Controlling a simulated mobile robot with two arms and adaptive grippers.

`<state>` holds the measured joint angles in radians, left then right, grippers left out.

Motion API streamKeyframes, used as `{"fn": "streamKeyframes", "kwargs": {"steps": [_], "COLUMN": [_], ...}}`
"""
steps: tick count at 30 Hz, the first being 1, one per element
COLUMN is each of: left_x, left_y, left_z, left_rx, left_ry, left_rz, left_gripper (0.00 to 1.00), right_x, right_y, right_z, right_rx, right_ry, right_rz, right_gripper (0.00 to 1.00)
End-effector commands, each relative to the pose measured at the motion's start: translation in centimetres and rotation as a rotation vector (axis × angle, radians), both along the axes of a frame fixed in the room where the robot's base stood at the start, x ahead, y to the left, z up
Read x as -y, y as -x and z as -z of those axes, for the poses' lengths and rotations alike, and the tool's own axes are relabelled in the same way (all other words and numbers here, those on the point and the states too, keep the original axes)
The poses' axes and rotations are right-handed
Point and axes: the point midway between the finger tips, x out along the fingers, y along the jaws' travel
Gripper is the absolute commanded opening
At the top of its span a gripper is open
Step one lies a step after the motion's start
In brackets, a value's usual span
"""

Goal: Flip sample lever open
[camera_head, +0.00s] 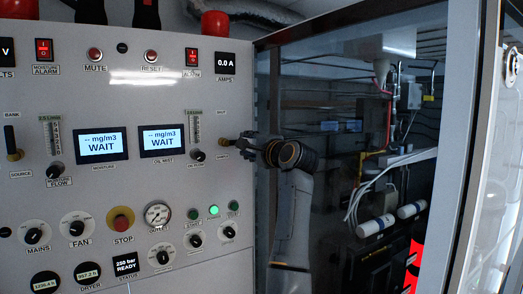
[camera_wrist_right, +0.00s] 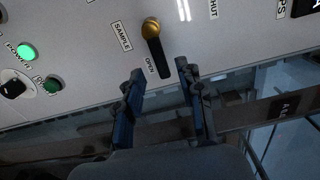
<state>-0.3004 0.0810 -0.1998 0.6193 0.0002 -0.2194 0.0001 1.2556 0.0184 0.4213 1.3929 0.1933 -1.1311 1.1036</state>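The sample lever (camera_wrist_right: 155,48) has a brass round end and a black bar. In the right wrist view its bar reaches down beside the OPEN label (camera_wrist_right: 150,67), with the SAMPLE label (camera_wrist_right: 121,36) to its left. In the head view the lever (camera_head: 225,142) points sideways toward the panel's right edge. My right gripper (camera_wrist_right: 161,70) is open, its two fingers on either side of the bar's lower end. Contact cannot be told. In the head view my right gripper (camera_head: 250,144) is beside the lever, at the panel edge. My left gripper is not in view.
The grey panel (camera_head: 110,190) carries gauges, switches, a red stop button (camera_head: 121,219) and two WAIT displays (camera_head: 101,145). A bank lever (camera_head: 12,142) is at far left. Right of the panel is an open bay with pipes and white cylinders (camera_head: 376,226), framed by a post (camera_head: 470,140).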

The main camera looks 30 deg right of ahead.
Motion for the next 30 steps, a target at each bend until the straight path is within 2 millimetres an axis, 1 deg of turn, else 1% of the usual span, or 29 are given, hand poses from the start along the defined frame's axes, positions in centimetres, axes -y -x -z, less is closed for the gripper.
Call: {"fn": "streamKeyframes", "kwargs": {"steps": [3,9,12,15,21,30], "left_x": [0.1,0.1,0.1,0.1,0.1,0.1], "left_y": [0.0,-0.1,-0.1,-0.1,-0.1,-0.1], "left_z": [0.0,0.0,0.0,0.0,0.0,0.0], "left_rx": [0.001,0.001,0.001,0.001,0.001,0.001], "left_ry": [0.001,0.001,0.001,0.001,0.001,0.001], "left_rz": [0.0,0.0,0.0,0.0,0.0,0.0], "left_gripper": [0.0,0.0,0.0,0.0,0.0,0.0], "right_x": [0.1,0.3,0.4,0.4,0.4,0.4], "right_y": [2.3,5.9,7.4,8.5,9.3,9.3], "right_z": [0.0,0.1,0.0,0.1,0.1,0.1], "right_rx": [0.003,0.001,0.001,-0.001,-0.002,-0.002], "right_ry": [0.0,0.0,-0.001,-0.001,-0.001,-0.001], "right_rz": [0.002,0.002,0.001,0.001,0.0,0.0], "right_gripper": [0.38,0.38,0.38,0.38,0.38,0.38]}}
